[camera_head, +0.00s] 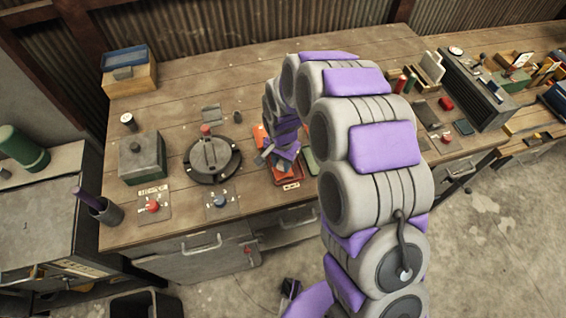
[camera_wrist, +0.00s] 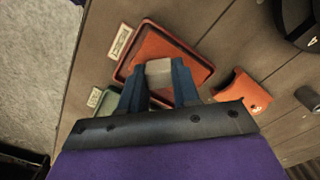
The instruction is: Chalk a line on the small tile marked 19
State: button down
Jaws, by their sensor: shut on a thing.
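My gripper (camera_wrist: 158,84) is shut on a pale, blocky piece that looks like chalk (camera_wrist: 159,70), held between its two blue fingers. In the wrist view the piece appears over a shallow orange-red tray (camera_wrist: 188,55); I cannot tell whether it touches the surface. A pale label (camera_wrist: 120,41) lies along the tray's edge, too small to read. In the head view my gripper (camera_head: 272,154) is low over the workbench, beside that tray (camera_head: 287,172). No small tile with a readable 19 shows; my gripper hides part of the tray.
A green tray (camera_head: 309,161) lies right of the orange one. A notched orange piece (camera_wrist: 243,95) is close by. The bench's back middle is mostly clear.

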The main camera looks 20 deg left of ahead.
jog(key=shift+s+d, duration=0.1)
jog(key=shift+d, duration=0.2)
jog(key=shift+s+d, duration=0.25)
jog(key=shift+s, duration=0.3)
jog(key=shift+r, duration=0.1)
jog(key=shift+r+p, duration=1.1)
jog(key=shift+r, duration=2.35)
